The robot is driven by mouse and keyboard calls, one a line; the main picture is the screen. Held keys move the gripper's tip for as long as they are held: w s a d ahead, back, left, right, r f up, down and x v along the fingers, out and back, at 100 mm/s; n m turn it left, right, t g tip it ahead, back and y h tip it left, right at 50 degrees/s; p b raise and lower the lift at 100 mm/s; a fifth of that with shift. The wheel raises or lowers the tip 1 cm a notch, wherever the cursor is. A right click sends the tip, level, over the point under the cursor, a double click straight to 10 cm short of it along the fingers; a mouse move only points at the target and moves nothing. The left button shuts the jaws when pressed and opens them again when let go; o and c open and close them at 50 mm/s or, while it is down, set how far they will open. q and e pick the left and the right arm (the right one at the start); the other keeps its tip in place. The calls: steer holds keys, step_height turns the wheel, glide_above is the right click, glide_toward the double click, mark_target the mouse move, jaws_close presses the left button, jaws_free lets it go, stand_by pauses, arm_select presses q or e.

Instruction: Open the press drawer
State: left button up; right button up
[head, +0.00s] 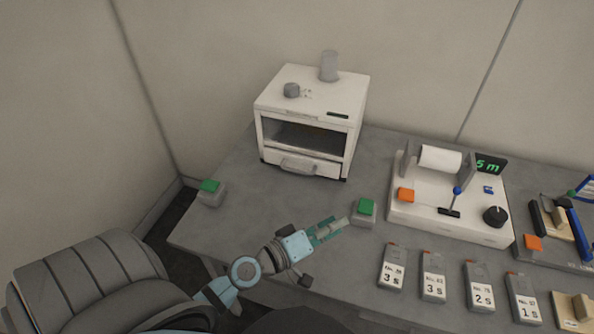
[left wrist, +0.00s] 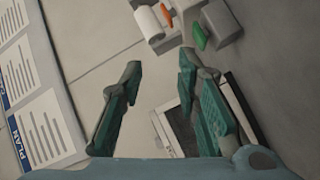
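The press (head: 307,120) is a white box with a dark window, standing at the back left of the grey table. Its drawer (head: 328,170) is the low front panel and looks closed. A grey bar handle (head: 298,165) is on the drawer's front. My left gripper (head: 334,229) is in front of the press, apart from the handle, pointing right towards a green button. In the left wrist view my left gripper (left wrist: 160,72) has its fingers wide apart with nothing between them. A white-framed dark box (left wrist: 242,108), perhaps the press, is partly hidden by a finger. My right gripper is not in view.
Green buttons stand left (head: 210,187) and right (head: 365,207) of the press front. A white machine with a paper roll (head: 440,159) is to the right. Several labelled tags (head: 392,268) lie along the table's front. The table before the drawer is clear.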

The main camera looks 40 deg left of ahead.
arm_select(q)
steer(key=w+a+n+t+y, duration=0.1)
steer(key=w+a+n+y, duration=0.1)
steer(key=a+n+y, duration=0.35)
steer(key=n+g+y, duration=0.2)
steer(key=n+y, duration=0.3)
steer(key=n, duration=0.3)
glide_toward(297, 170)
steer(key=shift+m, duration=0.25)
steer(key=b+x, duration=0.1)
steer(key=x, duration=0.2)
steer(key=b+x, duration=0.2)
steer(key=x, duration=0.1)
steer(key=f+b+x, duration=0.1)
steer(key=x, duration=0.2)
steer(key=shift+w+a, duration=0.1)
steer(key=shift+w, duration=0.1)
steer(key=shift+w+a+b, duration=0.1)
steer(key=shift+w+b, duration=0.15)
steer(key=shift+b, duration=0.05)
steer(key=shift+r, duration=0.1)
jaws_close()
